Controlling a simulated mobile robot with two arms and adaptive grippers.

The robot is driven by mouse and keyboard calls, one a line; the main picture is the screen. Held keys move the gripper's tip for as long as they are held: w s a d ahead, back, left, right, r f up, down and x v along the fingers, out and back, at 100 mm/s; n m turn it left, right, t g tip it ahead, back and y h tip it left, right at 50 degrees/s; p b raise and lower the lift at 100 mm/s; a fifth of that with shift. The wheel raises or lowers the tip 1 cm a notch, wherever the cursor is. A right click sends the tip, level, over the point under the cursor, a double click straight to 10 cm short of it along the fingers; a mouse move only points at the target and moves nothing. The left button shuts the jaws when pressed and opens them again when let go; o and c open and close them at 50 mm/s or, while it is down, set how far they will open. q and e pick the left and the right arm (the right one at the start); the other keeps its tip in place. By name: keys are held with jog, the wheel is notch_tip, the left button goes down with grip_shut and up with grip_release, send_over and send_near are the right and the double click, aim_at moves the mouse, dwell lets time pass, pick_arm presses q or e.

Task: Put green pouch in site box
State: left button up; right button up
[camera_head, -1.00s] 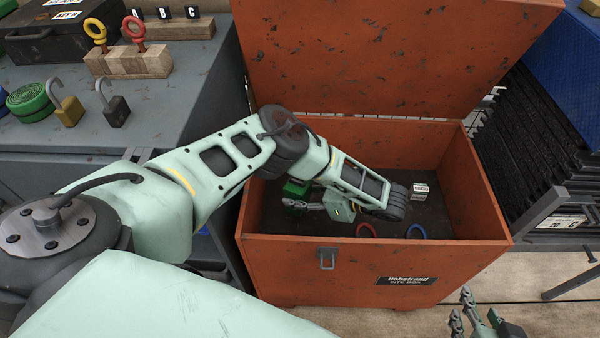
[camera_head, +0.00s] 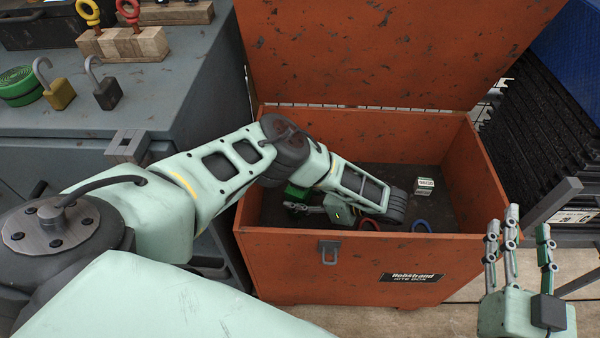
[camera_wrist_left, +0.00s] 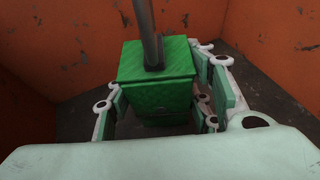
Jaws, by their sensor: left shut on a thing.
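The orange site box (camera_head: 300,258) stands with its lid raised. My left arm reaches over its front wall, and my left gripper (camera_head: 306,208) is down inside at the left. It is shut on the green pouch (camera_head: 297,191). In the left wrist view the pouch (camera_wrist_left: 158,75) is held between the fingers (camera_wrist_left: 158,108), with a grey rod or strap rising from its top. Orange walls surround it there. Whether the pouch touches the box floor cannot be told. My right gripper (camera_head: 518,250) is open and empty, outside the box at the right.
At the left, a grey bench (camera_head: 150,100) carries padlocks (camera_head: 106,93), a green roll (camera_head: 20,86) and wooden blocks. A dark rack (camera_head: 530,120) stands at the right.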

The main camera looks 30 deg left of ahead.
jog(key=shift+r, duration=0.15)
pick_arm(q)
jog(key=o, duration=1.5)
jog(key=shift+f, duration=0.1)
pick_arm(e)
jog(key=shift+r, duration=0.25)
